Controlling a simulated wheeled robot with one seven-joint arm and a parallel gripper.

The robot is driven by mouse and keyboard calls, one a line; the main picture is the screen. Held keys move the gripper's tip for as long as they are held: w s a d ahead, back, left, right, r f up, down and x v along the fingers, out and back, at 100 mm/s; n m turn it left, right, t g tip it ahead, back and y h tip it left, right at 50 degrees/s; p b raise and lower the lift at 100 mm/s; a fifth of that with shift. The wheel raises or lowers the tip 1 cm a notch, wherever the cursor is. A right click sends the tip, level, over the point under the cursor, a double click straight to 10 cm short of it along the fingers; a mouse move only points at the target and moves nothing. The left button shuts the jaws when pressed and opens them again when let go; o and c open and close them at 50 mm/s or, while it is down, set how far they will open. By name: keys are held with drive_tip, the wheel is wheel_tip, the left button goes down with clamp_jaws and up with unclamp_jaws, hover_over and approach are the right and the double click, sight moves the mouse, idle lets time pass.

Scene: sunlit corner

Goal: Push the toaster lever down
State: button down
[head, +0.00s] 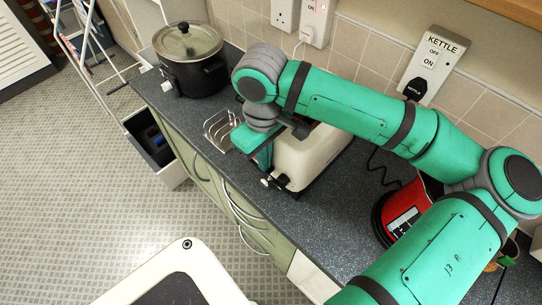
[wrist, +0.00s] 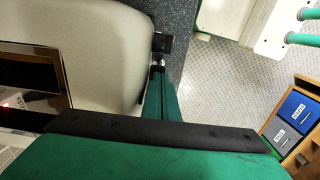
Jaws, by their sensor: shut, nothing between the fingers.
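The cream toaster (head: 312,157) stands on the dark counter, partly covered by my arm in the head view. In the wrist view the toaster (wrist: 105,60) fills the left side, with its shiny slot top at the far left. A black lever (wrist: 162,43) sticks out from its end face. Black knobs (head: 272,182) show low on that end in the head view. My gripper (head: 262,158) is shut and empty beside this end. In the wrist view my gripper (wrist: 162,85) has its fingertips close to the lever. I cannot tell whether they touch.
A metal toast rack (head: 218,128) stands left of the toaster. A dark pot (head: 190,60) stands further back. A red kettle (head: 405,205) is to the right. A drawer (head: 157,150) hangs open below the counter edge.

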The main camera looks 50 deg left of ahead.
drive_tip(key=shift+f, duration=0.2)
wheel_tip(320, 180, up, 14)
drive_tip(key=shift+r, duration=0.2)
idle(0.4)
drive_tip(key=shift+w, duration=0.1)
idle(1.3)
